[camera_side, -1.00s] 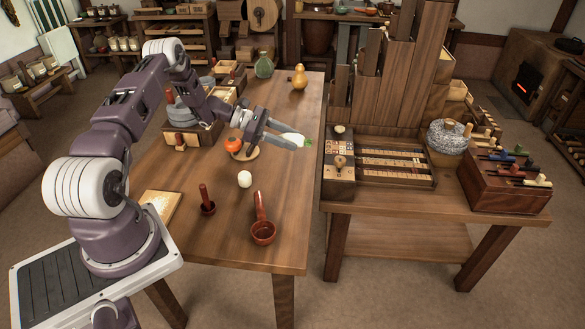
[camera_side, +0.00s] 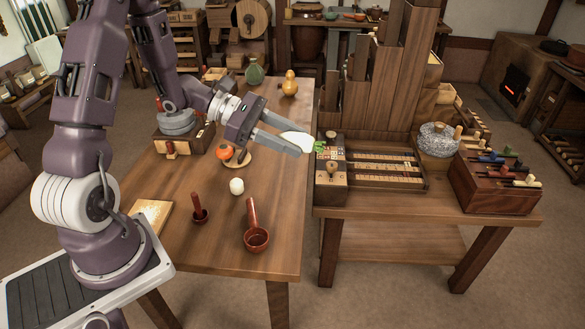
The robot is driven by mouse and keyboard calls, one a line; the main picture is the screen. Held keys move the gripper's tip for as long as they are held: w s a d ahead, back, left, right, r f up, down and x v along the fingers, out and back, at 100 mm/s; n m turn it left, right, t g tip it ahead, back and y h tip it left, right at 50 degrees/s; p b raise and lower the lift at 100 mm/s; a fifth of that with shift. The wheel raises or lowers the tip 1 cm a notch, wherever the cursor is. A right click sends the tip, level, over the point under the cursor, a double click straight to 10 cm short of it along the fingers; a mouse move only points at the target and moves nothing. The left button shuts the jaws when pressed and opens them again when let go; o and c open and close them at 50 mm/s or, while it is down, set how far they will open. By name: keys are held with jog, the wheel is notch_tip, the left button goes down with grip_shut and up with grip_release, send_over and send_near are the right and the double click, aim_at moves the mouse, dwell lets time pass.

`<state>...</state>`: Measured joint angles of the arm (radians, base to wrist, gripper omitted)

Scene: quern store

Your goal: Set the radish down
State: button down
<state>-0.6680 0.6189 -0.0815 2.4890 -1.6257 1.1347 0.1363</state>
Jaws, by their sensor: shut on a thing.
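The radish (camera_side: 296,140) is white with a green leafy top (camera_side: 319,146). My gripper (camera_side: 291,142) is shut on it and holds it near the right edge of the wooden table (camera_side: 283,223). The leaves point right, toward the wooden game box on the neighbouring bench. The radish lies roughly level, and its left part is partly hidden by the fingers. It looks raised above the table; I cannot tell how high.
An orange-red fruit (camera_side: 224,152) stands on a round board (camera_side: 240,160) left of my gripper. The game box (camera_side: 332,189) is close on the right.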

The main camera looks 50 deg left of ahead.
jog(key=s+d+f+m+g+h, duration=0.2)
jog(key=s+d+f+m+g, duration=0.15)
jog(key=s+m+g, duration=0.7)
jog(key=s+a+f+m+g+y, duration=0.4)
jog(key=s+a+m+g+y, duration=0.3)
jog(key=a+m+g+y, duration=0.35)
jog(key=s+a+r+m+y, duration=0.1)
jog(key=a+m+y, duration=0.6)
jog(key=a+m, duration=0.3)
jog(key=w+a+r+m+t+y, duration=0.3)
jog(key=a+r, duration=0.1)
jog(key=a, duration=0.4)
jog(key=w+a+r+m+t+y, duration=0.2)
jog(key=w+a+r+m+y, duration=0.15)
jog(key=a, duration=0.35)
send_over(198, 189)
notch_tip(198, 189, down, 21)
jog(key=shift+f, duration=3.35)
jog(key=shift+f, duration=0.25)
